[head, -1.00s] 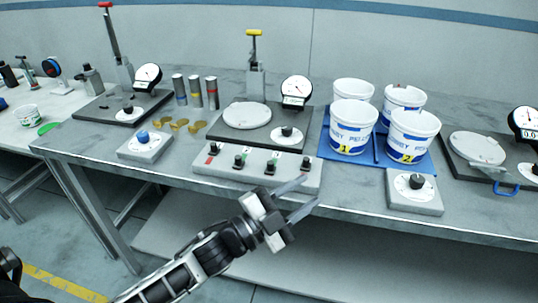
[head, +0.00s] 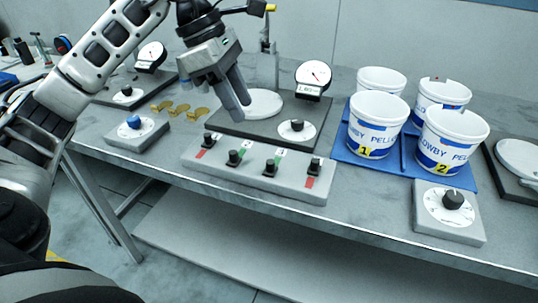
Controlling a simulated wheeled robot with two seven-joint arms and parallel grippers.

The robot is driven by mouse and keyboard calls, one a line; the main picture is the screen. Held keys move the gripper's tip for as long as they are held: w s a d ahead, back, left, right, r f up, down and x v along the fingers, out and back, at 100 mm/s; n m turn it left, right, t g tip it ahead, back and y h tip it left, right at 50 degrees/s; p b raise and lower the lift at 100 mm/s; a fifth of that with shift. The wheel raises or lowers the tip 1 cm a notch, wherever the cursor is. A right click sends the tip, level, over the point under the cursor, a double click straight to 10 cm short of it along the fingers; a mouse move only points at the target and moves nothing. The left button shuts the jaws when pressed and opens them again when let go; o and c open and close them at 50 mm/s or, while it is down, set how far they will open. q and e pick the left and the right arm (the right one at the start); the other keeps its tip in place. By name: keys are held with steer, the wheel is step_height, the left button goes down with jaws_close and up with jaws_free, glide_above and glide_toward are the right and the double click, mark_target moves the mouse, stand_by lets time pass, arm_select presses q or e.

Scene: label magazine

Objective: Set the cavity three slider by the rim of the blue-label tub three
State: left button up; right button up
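The slider panel (head: 225,175) is a grey box at the bench front with several black knobs. Its third knob from the left (head: 270,168) sits toward the near side, with a green mark beyond it. The first (head: 207,138) and fourth (head: 314,166) knobs sit farther back, with red marks in front. White tubs with blue labels stand at right: tub one (head: 378,107) and tub two (head: 455,125) in front. The back-right tub (head: 444,90) has a small red mark at its rim; its number is hidden. My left gripper (head: 240,110) points down above the panel's back, apparently empty; its finger gap is unclear.
The tubs stand on a blue mat (head: 349,151). A white disc (head: 264,103) and dial gauge (head: 313,76) are behind the panel. Knob boxes stand left (head: 136,134) and right (head: 449,212). Brass pieces (head: 181,109) lie at left.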

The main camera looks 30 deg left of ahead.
mark_target(270, 161)
arm_select(q)
steer(key=x, duration=1.3)
steer(key=shift+w+r, duration=0.1)
jaws_close()
